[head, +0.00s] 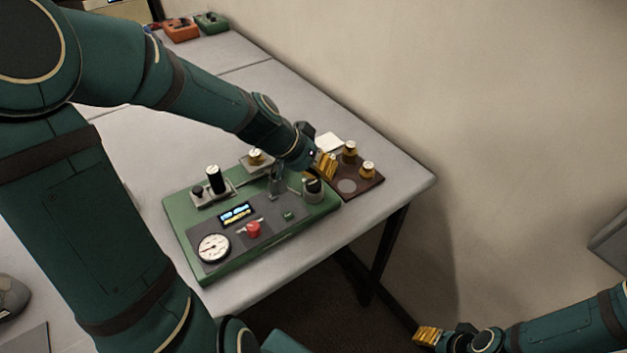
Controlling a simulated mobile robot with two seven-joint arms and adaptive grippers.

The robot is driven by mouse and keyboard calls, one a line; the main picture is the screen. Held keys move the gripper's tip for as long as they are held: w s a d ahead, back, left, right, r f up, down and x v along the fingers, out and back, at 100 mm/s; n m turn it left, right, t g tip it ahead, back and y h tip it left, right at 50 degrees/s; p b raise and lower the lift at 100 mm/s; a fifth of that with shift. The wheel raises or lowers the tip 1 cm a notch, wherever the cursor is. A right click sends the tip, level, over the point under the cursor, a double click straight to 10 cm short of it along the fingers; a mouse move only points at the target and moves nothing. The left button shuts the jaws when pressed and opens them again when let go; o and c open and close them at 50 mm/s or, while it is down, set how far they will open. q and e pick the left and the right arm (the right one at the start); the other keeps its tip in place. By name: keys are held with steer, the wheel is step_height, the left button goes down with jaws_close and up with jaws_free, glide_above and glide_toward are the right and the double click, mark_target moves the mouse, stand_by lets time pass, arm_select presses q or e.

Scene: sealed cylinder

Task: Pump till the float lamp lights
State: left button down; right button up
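A green bench unit (190,245) stands on the grey table. Its dark panel carries a round white gauge (213,248), a lit display (237,212), a red handle (253,229) and a small green part (289,216); I cannot tell whether that part is a lamp or is lit. A black upright knob (215,178) stands at the unit's back left, and a dark-topped cylinder (312,188) at its right. My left gripper (326,166) is over the unit's right end, beside the brown board; its grip is unclear. My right gripper (427,335) is off the table at lower right, away from the unit.
A brown board (378,183) with brass-coloured knobbed pieces (349,150) lies right of the unit. Another brass piece (256,157) is behind the unit. Orange (181,30) and green (211,21) objects sit at the far end. The wall borders the table's right side.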

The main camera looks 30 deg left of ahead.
mark_target(320, 183)
arm_select(q)
steer(key=shift+r, duration=0.1)
steer(key=shift+r+p, duration=1.8)
steer(key=shift+r, duration=0.7)
arm_select(e)
step_height(320, 183, up, 3)
steer(key=shift+r, duration=0.2)
arm_select(q)
steer(key=shift+f, duration=0.1)
